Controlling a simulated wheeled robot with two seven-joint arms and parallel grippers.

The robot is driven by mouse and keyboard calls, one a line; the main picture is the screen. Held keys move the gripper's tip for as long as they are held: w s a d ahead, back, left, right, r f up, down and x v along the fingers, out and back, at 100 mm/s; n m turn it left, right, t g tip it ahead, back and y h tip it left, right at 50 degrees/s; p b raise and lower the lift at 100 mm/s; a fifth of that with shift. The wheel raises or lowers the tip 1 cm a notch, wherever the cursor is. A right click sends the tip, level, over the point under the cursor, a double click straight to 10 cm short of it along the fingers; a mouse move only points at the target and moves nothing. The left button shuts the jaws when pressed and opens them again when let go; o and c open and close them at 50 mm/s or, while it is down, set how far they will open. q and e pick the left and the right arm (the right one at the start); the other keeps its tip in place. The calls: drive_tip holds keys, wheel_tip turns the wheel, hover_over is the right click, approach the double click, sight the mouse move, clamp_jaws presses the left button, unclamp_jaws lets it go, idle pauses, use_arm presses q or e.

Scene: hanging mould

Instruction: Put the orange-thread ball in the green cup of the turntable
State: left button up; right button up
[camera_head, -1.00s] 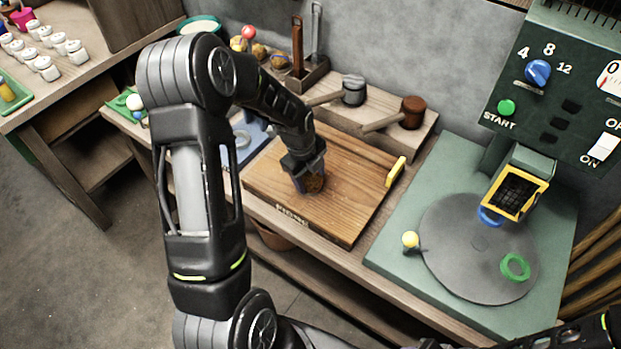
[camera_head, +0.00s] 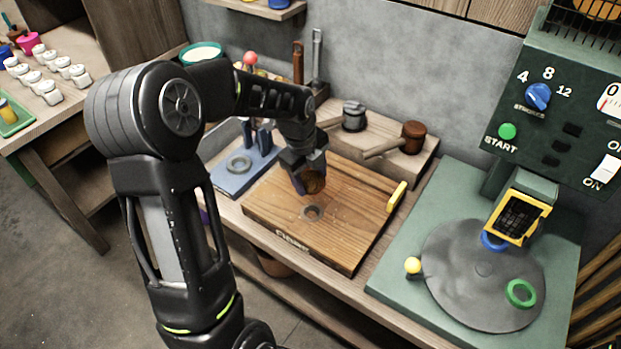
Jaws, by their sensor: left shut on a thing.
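My left gripper (camera_head: 309,181) is shut on a brownish ball (camera_head: 313,182), held above the wooden board (camera_head: 345,220). Any orange thread on the ball is too small to make out. The green cup (camera_head: 521,293) shows as a green ring on the right front of the grey turntable (camera_head: 465,290), well to the right of my left gripper. A blue ring (camera_head: 493,240) sits at the turntable's back, partly hidden by a yellow-framed part. My right gripper is not in view.
The board has a small round recess (camera_head: 311,212) and a yellow handle (camera_head: 396,197). The machine panel (camera_head: 560,110) rises behind the turntable.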

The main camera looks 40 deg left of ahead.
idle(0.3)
use_arm(q)
drive_tip(key=w+d+r+n+g+y, duration=0.1)
drive_tip(key=w+d+n, duration=0.1)
drive_tip(key=d+n, duration=0.6)
drive_tip(key=w+d+r+n+g+y, duration=0.1)
drive_tip(key=w+d+n, duration=0.1)
drive_tip(key=d+n, duration=0.7)
drive_tip(key=n, duration=0.3)
drive_tip(key=shift+d+r+y, duration=0.2)
drive_tip(key=shift+r+y, duration=0.05)
drive_tip(key=shift+y, duration=0.05)
drive_tip(key=shift+w+r, duration=0.1)
